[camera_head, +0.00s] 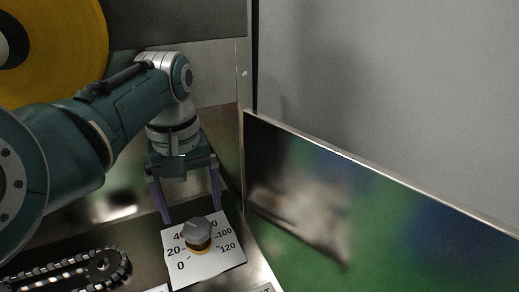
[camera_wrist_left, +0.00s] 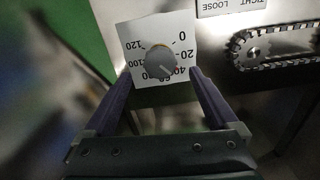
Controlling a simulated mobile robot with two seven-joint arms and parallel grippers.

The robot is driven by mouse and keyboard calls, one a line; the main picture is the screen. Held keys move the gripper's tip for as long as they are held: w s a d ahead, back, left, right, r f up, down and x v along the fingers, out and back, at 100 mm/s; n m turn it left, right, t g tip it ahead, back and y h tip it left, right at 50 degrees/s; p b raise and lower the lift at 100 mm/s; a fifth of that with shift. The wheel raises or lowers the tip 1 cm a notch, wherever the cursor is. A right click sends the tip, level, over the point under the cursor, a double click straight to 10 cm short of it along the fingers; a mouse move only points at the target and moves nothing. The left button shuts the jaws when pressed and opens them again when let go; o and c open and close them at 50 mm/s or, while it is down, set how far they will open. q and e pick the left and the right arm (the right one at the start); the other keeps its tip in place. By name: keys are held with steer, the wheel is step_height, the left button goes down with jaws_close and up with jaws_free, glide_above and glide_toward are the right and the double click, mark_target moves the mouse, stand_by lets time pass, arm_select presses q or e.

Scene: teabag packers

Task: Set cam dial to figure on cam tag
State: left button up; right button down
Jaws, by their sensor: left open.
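The cam dial (camera_head: 198,234) is a grey knob with a yellow base on a white scale plate (camera_head: 182,270) marked 0 to 120. The dial also shows in the left wrist view (camera_wrist_left: 158,60), upside down, with a small mark on its edge near the 40 to 60 figures. My left gripper (camera_head: 191,213) is open, its two purple fingers pointing down at the far side of the dial. In the left wrist view the fingertips (camera_wrist_left: 160,71) lie either side of the dial, apart from it. No cam tag figure is readable. My right gripper is out of view.
A chain on sprockets (camera_head: 70,268) runs left of the plate, with a TIGHT LOOSE label (camera_wrist_left: 232,6) beside it. A shiny metal panel (camera_head: 370,205) stands to the right. A big yellow disc (camera_head: 75,45) is at upper left.

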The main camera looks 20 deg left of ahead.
mark_target(197, 228)
arm_select(q)
step_height(197, 228, down, 5)
steer(key=shift+b, duration=1.2)
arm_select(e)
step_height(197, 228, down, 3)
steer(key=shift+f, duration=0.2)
arm_select(q)
steer(key=shift+c, duration=0.3)
steer(key=c, duration=1.3)
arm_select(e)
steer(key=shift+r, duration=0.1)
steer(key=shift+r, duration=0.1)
